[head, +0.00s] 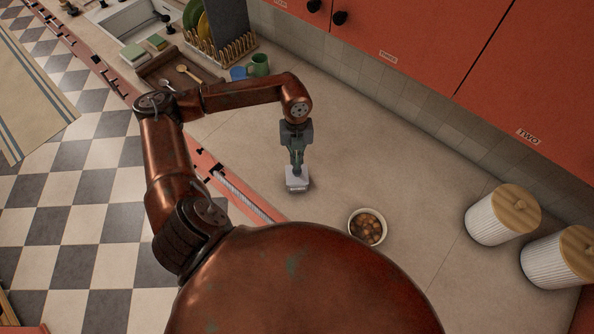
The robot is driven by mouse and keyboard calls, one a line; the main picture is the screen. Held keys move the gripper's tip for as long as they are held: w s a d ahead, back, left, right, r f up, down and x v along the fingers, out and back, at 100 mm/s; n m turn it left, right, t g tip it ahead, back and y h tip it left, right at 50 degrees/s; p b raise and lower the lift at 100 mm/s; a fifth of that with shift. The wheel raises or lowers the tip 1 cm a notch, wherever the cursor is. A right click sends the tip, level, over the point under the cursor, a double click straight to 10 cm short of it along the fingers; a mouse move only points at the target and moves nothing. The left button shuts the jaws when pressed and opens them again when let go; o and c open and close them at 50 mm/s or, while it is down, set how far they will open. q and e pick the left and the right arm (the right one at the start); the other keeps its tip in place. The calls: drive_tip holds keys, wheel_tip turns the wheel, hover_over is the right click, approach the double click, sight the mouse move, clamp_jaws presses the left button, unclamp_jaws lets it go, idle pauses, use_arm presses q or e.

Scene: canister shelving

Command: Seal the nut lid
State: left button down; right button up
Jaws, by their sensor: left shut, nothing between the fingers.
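Two white ribbed canisters with round wooden lids stand on the counter at the right of the head view. One canister (493,222) carries a wooden lid (516,209). The other canister (553,267), partly cut off by the frame edge, carries another wooden lid (579,247). I cannot tell which is the nut canister, nor whether the lids are fully seated. A white bowl (351,230) holding brown nut-like pieces stands left of the canisters. My left gripper (297,180) points down over the counter, left of the bowl, shut and empty. My right gripper is out of view.
The counter (420,190) is clear between bowl and canisters. Red cabinets (420,45) overhang the back. A dish rack (228,52), green mug (260,65), blue cup (238,73) and spoon tray (165,70) stand at the far left, near the sink (140,25).

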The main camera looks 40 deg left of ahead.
use_arm(q)
drive_tip(key=shift+f+b, duration=0.8)
drive_tip(key=shift+f, duration=0.35)
idle(0.8)
drive_tip(key=shift+r, duration=0.15)
wheel_tip(320, 180, up, 9)
drive_tip(key=p, duration=0.4)
drive_tip(key=shift+p, duration=0.4)
idle(0.8)
